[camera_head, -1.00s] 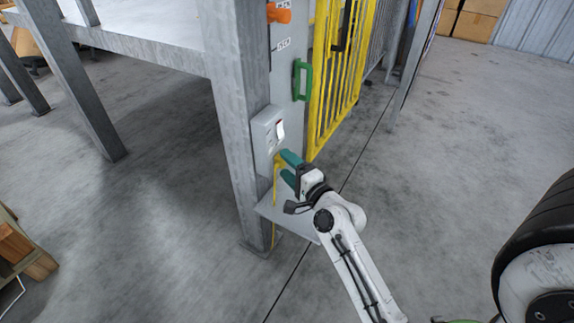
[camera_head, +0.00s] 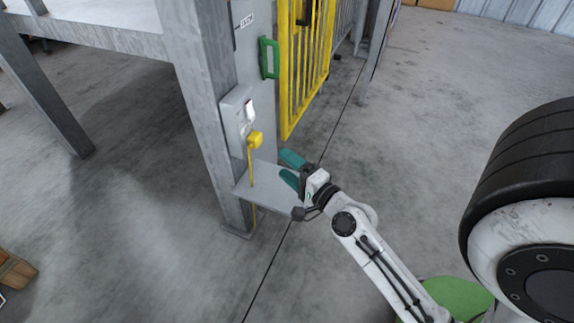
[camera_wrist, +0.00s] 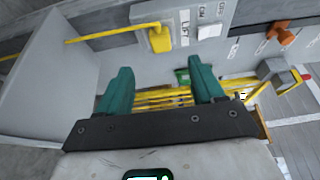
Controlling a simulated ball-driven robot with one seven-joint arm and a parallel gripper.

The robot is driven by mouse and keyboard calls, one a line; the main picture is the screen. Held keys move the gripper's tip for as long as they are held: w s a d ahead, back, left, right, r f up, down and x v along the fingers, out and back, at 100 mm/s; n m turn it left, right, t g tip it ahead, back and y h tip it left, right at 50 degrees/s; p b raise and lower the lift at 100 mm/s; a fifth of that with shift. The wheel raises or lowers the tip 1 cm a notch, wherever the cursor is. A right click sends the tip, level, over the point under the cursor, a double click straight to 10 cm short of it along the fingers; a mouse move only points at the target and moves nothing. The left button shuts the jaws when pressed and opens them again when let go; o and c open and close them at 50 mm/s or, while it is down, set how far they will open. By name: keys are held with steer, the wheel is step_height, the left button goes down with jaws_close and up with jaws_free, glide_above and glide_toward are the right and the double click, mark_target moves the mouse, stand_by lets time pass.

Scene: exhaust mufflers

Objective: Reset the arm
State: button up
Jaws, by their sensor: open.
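My gripper (camera_head: 290,169) is open and empty, with its two green fingers apart. In the head view it is above and beside the small grey shelf (camera_head: 262,187) on the post. My gripper also shows in the wrist view (camera_wrist: 158,95), with nothing between the fingers. A yellow plug (camera_head: 255,140) with a yellow cable sits at the grey switch box (camera_head: 238,118), left of my gripper and apart from it. In the wrist view the plug (camera_wrist: 160,39) is by the "LIFT" label.
A grey metal post (camera_head: 200,100) stands left of my arm. A green handle (camera_head: 269,58) and yellow gate (camera_head: 304,70) are behind the gripper. An orange knob (camera_wrist: 281,33) shows in the wrist view. The floor at the right back is clear.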

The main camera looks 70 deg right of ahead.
stand_by(0.4)
steer(key=w+a+f+n+g+y, duration=0.2)
steer(key=a+f+n+y, duration=0.2)
steer(key=a+n, duration=0.25)
steer(key=w+a+f+n+g+y, duration=0.2)
steer(key=a+f+n+y, duration=0.15)
steer(key=a+n, duration=0.3)
steer(key=s+a+f+n+g, duration=0.5)
steer(key=s+a+n+g, duration=0.2)
steer(key=s+n+g, duration=0.3)
step_height(320, 180, up, 36)
steer(key=s+g+p, duration=0.1)
steer(key=p, duration=3.4)
steer(key=shift+s+d+f, duration=0.15)
steer(key=shift+s, duration=0.25)
steer(key=shift+c, duration=0.5)
